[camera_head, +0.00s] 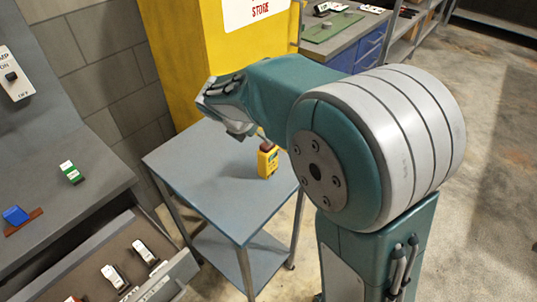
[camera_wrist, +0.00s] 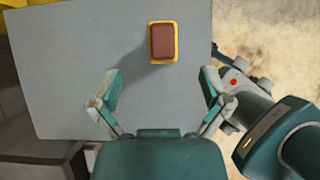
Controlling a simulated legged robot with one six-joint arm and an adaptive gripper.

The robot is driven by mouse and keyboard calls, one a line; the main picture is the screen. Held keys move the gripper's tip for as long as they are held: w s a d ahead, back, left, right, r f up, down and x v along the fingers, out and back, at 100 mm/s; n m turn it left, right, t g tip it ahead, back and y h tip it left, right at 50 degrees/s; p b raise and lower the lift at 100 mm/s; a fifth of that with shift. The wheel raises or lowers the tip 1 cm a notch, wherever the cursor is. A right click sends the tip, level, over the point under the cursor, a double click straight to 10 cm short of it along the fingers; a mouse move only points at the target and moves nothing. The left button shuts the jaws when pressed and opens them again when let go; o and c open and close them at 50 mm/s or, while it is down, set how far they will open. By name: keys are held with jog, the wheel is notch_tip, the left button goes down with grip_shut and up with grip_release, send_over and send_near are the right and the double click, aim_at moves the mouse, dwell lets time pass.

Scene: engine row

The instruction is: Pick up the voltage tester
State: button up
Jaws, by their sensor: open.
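The voltage tester (camera_head: 268,161) is a small yellow device with a dark top, standing upright on a small grey-blue table (camera_head: 185,165). In the wrist view the tester (camera_wrist: 163,42) appears from above as a reddish-brown top with a yellow rim, ahead of the fingers and slightly right of the middle between them. My gripper (camera_wrist: 160,92) is open and empty, and the tester is not between its fingertips. In the head view my arm hides part of the table, and the fingers are only partly visible.
A yellow cabinet (camera_head: 200,70) stands behind the table. At left is a dark bench with a green-and-white item (camera_head: 71,172) and a blue block (camera_head: 15,215). An open drawer (camera_head: 88,265) holds several small devices. A workbench (camera_head: 345,40) stands at the back right. The rest of the tabletop is clear.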

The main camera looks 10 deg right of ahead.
aim_at(266, 144)
jog(key=x, duration=0.3)
jog(key=shift+w+a+f, duration=0.1)
jog(key=shift+a+f, duration=0.1)
jog(key=shift+f, duration=0.15)
jog(key=x, duration=0.5)
jog(key=shift+d+f, duration=0.15)
jog(key=shift+d, duration=0.2)
jog(key=shift+a, duration=0.1)
jog(key=c, duration=0.4)
grip_shut()
